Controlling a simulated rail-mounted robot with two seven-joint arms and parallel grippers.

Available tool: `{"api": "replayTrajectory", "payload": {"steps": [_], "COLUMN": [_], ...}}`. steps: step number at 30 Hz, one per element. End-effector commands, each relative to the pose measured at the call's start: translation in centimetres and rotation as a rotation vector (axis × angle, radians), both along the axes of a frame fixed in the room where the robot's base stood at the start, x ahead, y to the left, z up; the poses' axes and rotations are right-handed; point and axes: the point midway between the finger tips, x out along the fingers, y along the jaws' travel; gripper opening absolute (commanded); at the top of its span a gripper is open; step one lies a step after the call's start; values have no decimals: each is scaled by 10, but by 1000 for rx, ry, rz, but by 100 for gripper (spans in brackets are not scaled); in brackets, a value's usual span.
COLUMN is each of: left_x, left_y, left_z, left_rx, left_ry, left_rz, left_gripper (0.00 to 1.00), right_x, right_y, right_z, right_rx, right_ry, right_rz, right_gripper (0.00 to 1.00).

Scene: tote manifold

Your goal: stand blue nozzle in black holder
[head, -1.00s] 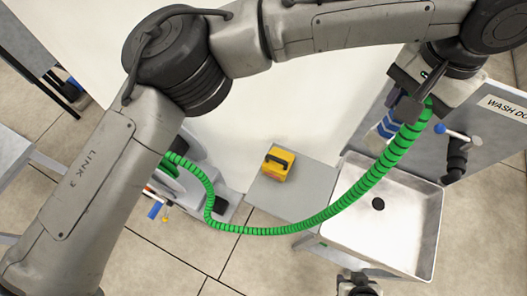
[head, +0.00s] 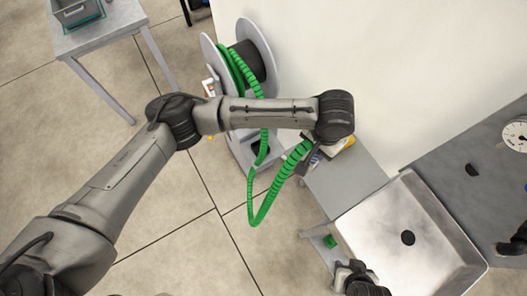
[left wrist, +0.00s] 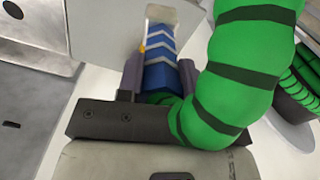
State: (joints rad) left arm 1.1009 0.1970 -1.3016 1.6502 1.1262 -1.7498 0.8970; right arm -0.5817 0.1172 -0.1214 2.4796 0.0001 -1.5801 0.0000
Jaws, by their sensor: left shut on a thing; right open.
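The blue nozzle with pale chevron bands (left wrist: 160,72) sits between the fingers of my left gripper (left wrist: 160,82), which is shut on it. The green hose curves from the nozzle end, large in the left wrist view. In the head view my left gripper (head: 312,156) is mostly hidden under its wrist, and only a bit of blue nozzle (head: 316,159) shows. My right gripper (head: 354,273) is open near the bottom edge, left of the sink.
The green hose (head: 262,208) hangs in a loop from the grey reel (head: 271,62). A grey side table (head: 352,190) carries a mostly hidden yellow object (head: 348,144). The steel sink (head: 430,225) is at right. A table with a grey bin (head: 80,12) stands top left.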

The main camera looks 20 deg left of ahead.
Motion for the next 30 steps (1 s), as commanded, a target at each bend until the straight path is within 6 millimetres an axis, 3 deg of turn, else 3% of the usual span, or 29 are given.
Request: {"api": "replayTrajectory", "payload": {"steps": [1, 3, 9, 12, 24, 30], "left_x": [-12, -25, -57, -60, -21, -12], "left_y": [11, 23, 51, 70, 154, 175], "left_z": [-34, -63, -124, -144, -162, -169], "left_rx": [0, 1, 1, -5, 0, 8], "left_ry": [9, 7, 2, -3, -11, -9], "left_rz": [18, 43, 81, 58, -174, -225], "left_gripper": [0, 0, 0, 0, 0, 0], "right_x": [0, 1, 1, 1, 1, 1], "right_y": [0, 1, 1, 0, -3, -3], "right_z": [-10, -14, -27, -32, -42, -45], "right_rx": [1, 2, 2, 1, -8, -8], "right_ry": [-1, -2, -2, -2, -2, -2], "right_rz": [-1, -2, -2, -3, 3, 4], "right_gripper": [43, 43, 43, 43, 43, 43]}}
